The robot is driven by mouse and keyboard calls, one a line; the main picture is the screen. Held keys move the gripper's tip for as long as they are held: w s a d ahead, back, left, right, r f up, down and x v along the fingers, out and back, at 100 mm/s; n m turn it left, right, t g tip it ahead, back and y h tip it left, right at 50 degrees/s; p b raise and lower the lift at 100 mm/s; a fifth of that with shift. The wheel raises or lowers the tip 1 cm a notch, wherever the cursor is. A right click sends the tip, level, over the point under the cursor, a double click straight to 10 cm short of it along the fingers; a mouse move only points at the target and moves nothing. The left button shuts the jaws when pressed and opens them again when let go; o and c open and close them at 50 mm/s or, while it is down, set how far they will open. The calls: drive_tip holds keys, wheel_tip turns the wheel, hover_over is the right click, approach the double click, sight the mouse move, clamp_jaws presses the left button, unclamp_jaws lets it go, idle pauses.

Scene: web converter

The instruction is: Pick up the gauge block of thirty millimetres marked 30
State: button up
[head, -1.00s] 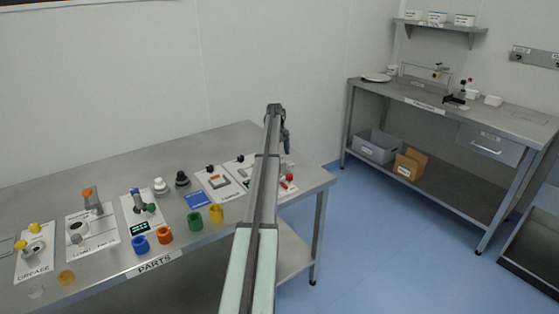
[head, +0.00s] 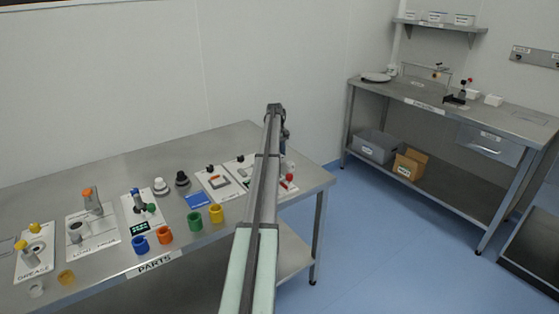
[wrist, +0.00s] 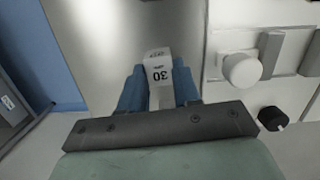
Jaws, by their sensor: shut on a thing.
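The gauge block (wrist: 158,68) is a white block with a black "30" on it, seen in the wrist view between the two blue fingers. My gripper (wrist: 160,88) is shut on it, one finger on each side. The block's lower part is hidden by the fingers and the wrist plate. In the head view my gripper (head: 284,140) is at the far right end of the parts table, mostly behind my own arm, and the block cannot be made out there.
The steel parts table (head: 110,170) carries several white fixture boards and coloured rings. In the wrist view a white knob (wrist: 241,69) and a black knob (wrist: 272,118) stand right of the gripper. Blue floor lies beyond the table's right edge. A second bench (head: 420,95) stands at the back right.

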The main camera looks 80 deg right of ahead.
clamp_jaws()
drive_tip(key=shift+r, duration=0.1)
drive_tip(key=shift+r, duration=2.9)
